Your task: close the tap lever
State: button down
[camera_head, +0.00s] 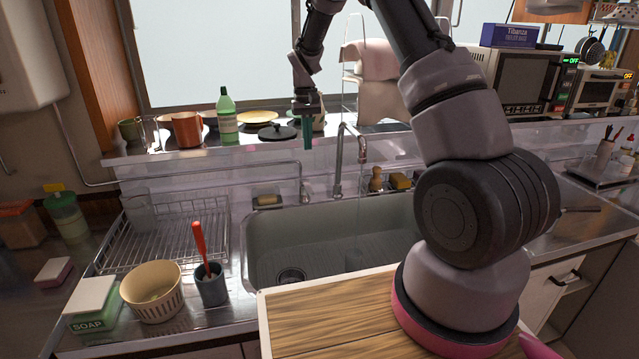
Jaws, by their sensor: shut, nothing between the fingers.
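The metal tap (339,165) stands at the back of the sink, its neck curving over to the right. A thin stream of water (358,210) seems to fall from its spout. A small metal fitting (304,192) sits left of the tap at the sink's back edge. I cannot tell for sure whether it is the lever. My gripper (307,147) points down with teal fingers shut and empty. In the picture it is left of the tap neck and above the small fitting. No contact shows, and its depth is unclear.
The sink (262,235) lies below. A green bottle (227,115), a copper pot (187,129) and several dishes line the shelf behind. A wire dish rack (150,235) is at left. Sponges (400,181) sit right of the tap. My arm hides much of the right side.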

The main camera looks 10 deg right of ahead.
aim_at(310, 190)
jog(key=f, duration=0.4)
jog(key=s+f, duration=0.1)
jog(key=f, duration=0.8)
jog(key=shift+s+f, duration=0.2)
jog(key=shift+s, duration=0.05)
